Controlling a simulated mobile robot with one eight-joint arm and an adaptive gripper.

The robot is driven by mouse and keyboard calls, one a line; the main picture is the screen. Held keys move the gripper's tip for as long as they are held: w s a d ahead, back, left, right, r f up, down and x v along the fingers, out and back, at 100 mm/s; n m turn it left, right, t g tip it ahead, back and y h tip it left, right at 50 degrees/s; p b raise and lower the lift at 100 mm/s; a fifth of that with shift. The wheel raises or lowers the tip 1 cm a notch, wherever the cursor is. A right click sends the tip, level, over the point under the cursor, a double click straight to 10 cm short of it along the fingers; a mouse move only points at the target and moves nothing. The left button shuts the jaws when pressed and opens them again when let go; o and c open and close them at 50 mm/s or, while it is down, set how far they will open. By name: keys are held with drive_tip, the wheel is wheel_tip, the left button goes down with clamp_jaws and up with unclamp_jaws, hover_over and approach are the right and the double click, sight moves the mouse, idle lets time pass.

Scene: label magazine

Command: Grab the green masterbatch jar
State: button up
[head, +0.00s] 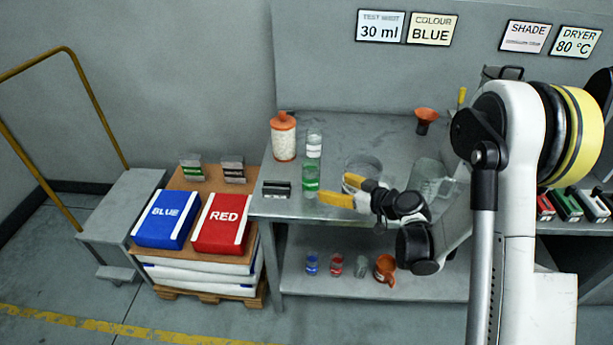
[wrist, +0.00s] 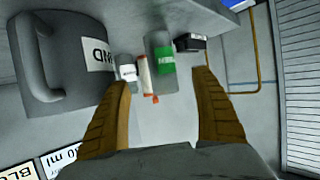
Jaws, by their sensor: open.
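The green masterbatch jar (head: 311,178) is a small clear jar with a green label, upright on the grey bench near its front left. It also shows in the wrist view (wrist: 162,62), where the picture is turned over. My gripper (head: 333,187) has yellow fingers and is open beside the jar, to its right in the head view. In the wrist view the jar appears between and beyond the fingertips (wrist: 163,80), with a gap on each side. Nothing is held. One finger passes close to the jar's lower part in the head view; contact cannot be told.
A white-labelled jar (head: 314,144) stands behind the green one, with an orange-lidded pellet jar (head: 283,138) to its left. A small black block (head: 276,189) sits at front left. A clear round container (head: 362,165) and a jug (head: 430,178) stand to the right.

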sight(317, 181)
drive_tip(key=b+x, duration=0.4)
drive_tip(key=x, duration=0.7)
drive_tip(key=shift+w+a+f+b, duration=0.15)
drive_tip(key=shift+a+f+b, duration=0.1)
drive_tip(key=shift+f+b, duration=0.1)
drive_tip(key=shift+r, duration=0.1)
drive_tip(key=c, duration=1.4)
